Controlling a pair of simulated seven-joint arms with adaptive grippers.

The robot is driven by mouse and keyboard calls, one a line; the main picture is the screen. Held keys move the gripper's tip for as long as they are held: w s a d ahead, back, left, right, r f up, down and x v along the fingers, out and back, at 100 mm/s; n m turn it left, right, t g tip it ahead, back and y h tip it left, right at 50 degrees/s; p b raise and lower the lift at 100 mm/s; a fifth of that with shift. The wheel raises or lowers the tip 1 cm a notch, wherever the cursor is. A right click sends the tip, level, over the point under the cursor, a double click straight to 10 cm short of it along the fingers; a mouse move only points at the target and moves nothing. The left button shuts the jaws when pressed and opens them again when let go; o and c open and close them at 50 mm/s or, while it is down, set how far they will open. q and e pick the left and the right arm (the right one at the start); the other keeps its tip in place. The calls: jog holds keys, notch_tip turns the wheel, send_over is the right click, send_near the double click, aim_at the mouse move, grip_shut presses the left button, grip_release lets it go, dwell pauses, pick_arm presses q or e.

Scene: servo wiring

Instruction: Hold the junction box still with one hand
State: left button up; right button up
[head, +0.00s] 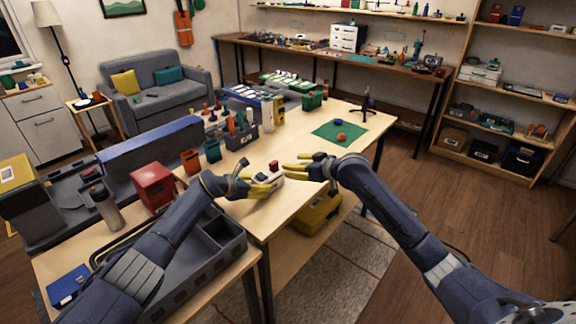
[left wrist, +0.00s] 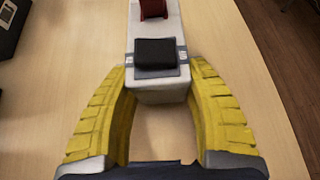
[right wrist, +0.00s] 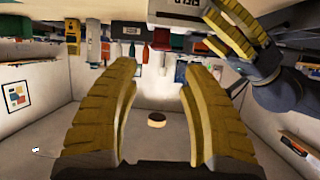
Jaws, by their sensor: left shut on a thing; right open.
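The junction box is a small white box (head: 271,176) with a red part on top, at the near edge of the table. In the left wrist view the box (left wrist: 158,92) also shows a black block on its upper face. My left gripper (head: 262,187) is shut on the box, its yellow fingers on either side of the near end (left wrist: 160,75). My right gripper (head: 297,166) is open and empty, just right of the box in the head view. In the right wrist view nothing lies between its fingers (right wrist: 160,68); the box's white edge (right wrist: 178,12) shows at the top.
A green mat (head: 339,132) with an orange ball (head: 341,137) lies farther back right. A tool caddy (head: 241,137) and red and green cups stand behind the box. A grey tray (head: 215,243) and red box (head: 153,186) are at left. The table between box and mat is clear.

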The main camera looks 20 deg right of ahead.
aim_at(276, 164)
jog(key=x, duration=1.1)
jog(key=shift+w+a, duration=0.25)
jog(key=shift+w, duration=0.05)
jog(key=shift+c, duration=0.2)
jog(key=shift+f, duration=0.1)
grip_shut()
